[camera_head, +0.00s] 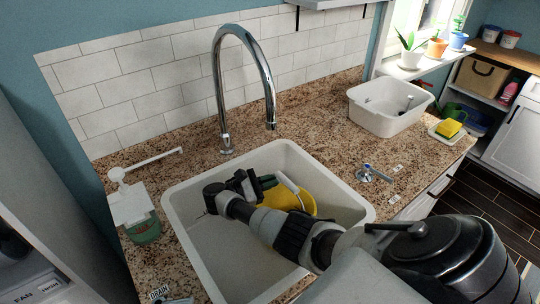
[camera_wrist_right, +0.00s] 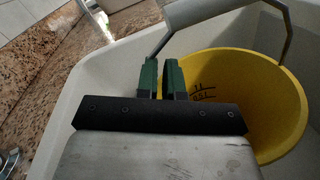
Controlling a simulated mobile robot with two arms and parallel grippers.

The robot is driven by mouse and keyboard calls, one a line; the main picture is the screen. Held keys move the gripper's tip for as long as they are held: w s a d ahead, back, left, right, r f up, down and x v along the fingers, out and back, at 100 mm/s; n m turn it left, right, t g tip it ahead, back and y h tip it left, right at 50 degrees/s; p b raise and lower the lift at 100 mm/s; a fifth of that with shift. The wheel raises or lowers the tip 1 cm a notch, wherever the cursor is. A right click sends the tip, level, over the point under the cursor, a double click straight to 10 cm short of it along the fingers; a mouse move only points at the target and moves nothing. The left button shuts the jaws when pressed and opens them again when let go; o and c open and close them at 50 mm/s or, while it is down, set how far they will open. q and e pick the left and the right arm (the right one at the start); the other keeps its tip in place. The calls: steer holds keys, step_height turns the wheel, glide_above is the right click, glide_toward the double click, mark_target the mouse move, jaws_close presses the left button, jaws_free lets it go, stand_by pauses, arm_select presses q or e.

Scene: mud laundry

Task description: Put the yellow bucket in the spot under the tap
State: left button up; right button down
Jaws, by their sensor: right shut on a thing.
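The yellow bucket (camera_head: 292,199) is inside the white sink basin (camera_head: 200,270), in its right part, with a light grey handle. In the right wrist view the bucket (camera_wrist_right: 255,85) shows its rim and inner volume marks, and the handle (camera_wrist_right: 282,25) arches up. My right gripper (camera_head: 262,185) reaches into the sink at the bucket's left side. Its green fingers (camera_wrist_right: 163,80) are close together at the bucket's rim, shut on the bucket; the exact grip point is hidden. The chrome tap (camera_head: 222,100) arches above the back of the sink, its spout end behind the bucket.
A tap knob (camera_head: 370,173) stands right of the sink. A white tub (camera_head: 390,105) and a yellow sponge (camera_head: 448,128) lie farther right on the granite counter. A white dispenser (camera_head: 130,205) stands at left. The sink's left part is free beneath my arm.

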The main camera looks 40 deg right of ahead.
steer(key=c, duration=1.3)
jaws_free()
steer(key=shift+f, duration=0.1)
steer(key=shift+o, duration=0.2)
steer(key=b+v, duration=0.2)
steer(key=v, duration=0.5)
steer(key=shift+a+b, duration=0.2)
steer(key=shift+b, duration=0.1)
